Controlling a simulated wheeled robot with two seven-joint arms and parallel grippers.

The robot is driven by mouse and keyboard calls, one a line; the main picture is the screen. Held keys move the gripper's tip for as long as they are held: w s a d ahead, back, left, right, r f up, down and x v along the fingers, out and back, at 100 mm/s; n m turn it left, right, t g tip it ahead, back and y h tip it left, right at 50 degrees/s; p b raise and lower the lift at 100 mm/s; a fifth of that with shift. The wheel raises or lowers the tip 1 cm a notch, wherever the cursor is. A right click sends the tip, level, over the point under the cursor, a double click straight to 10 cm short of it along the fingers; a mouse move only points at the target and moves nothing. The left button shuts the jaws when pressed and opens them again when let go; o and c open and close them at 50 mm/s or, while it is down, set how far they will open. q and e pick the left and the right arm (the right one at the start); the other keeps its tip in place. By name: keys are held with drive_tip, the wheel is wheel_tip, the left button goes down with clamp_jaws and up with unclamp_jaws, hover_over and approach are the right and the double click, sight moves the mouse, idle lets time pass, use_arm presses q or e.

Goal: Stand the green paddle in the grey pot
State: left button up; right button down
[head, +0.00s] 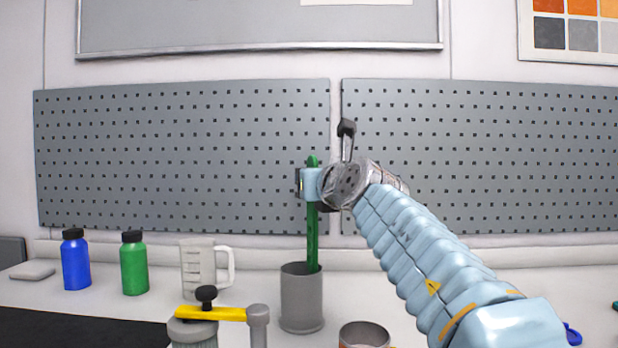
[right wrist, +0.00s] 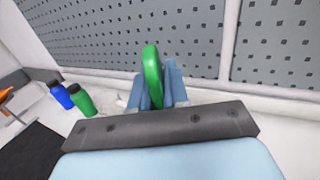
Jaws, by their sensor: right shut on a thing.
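The green paddle (head: 312,235) is upright in the head view, a long narrow green stick. Its lower end shows at the mouth of the grey pot (head: 302,305), overlapping the rim; how deep it reaches inside is hidden. My right gripper (head: 311,184) is shut on the paddle near its top, well above the pot. In the right wrist view the paddle's rounded green top (right wrist: 152,76) stands between the fingers of my right gripper (right wrist: 160,90). My left gripper is not in view.
A blue bottle (head: 76,262), a green bottle (head: 134,266) and a clear jug (head: 203,268) stand left of the pot. A yellow-handled device (head: 212,313) is in front, close to the pot. Another grey container (head: 364,335) is at the front right. Pegboards (head: 180,160) stand behind.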

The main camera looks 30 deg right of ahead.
drive_tip(key=c, duration=1.1)
unclamp_jaws()
drive_tip(key=s+b, duration=0.1)
drive_tip(key=s, duration=0.3)
drive_tip(key=s+a+b, duration=0.1)
drive_tip(key=s, duration=0.3)
drive_tip(key=s+r+b, duration=0.1)
drive_tip(key=s, duration=0.3)
drive_tip(key=shift+a, duration=0.3)
